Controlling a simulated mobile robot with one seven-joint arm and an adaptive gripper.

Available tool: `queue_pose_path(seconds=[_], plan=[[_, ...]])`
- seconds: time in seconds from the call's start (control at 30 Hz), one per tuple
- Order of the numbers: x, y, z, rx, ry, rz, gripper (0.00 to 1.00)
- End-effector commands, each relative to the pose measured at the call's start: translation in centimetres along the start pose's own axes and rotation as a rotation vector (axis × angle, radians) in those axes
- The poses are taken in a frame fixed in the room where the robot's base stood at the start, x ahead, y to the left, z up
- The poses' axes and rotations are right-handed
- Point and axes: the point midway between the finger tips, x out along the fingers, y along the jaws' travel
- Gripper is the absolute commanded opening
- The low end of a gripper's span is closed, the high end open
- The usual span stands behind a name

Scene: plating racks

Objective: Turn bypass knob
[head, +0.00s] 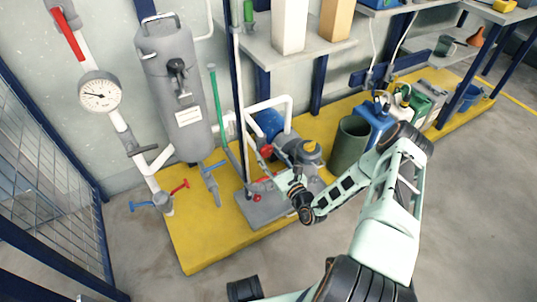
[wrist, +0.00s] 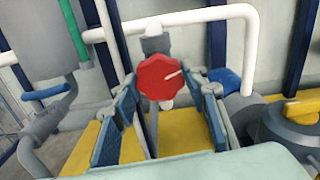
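A red scalloped knob (wrist: 158,80) with a white line on its face sits on a grey valve body in the wrist view. The white line points right and slightly up. In the head view the red knob (head: 266,150) shows small, near the white pipework. My gripper (wrist: 162,110) is open, with one blue-padded finger to the left of the knob and one to the right. The knob appears between the fingers with gaps on both sides. I cannot tell how far ahead of the fingertips it is. In the head view my gripper (head: 277,175) is small and partly merges with the pipes.
White pipes (wrist: 185,20) run behind and beside the knob. A grey pump with a yellow cap (head: 311,147) stands close on the right. A grey tank (head: 178,95) and a green pipe (head: 217,105) are on the left. Open floor (head: 430,220) lies to the right.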

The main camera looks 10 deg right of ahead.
Motion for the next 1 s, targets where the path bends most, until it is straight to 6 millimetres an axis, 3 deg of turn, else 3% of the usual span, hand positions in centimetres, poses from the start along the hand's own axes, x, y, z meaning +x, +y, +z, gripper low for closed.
queue_pose_path(seconds=[0.2,0.57,1.0], plan=[[0.0,0.02,0.0,0.0,0.0,0.001,0.16],[0.02,-0.01,0.09,0.072,0.0,0.0,0.16],[0.01,0.01,0.14,0.417,0.0,-0.001,0.16]])
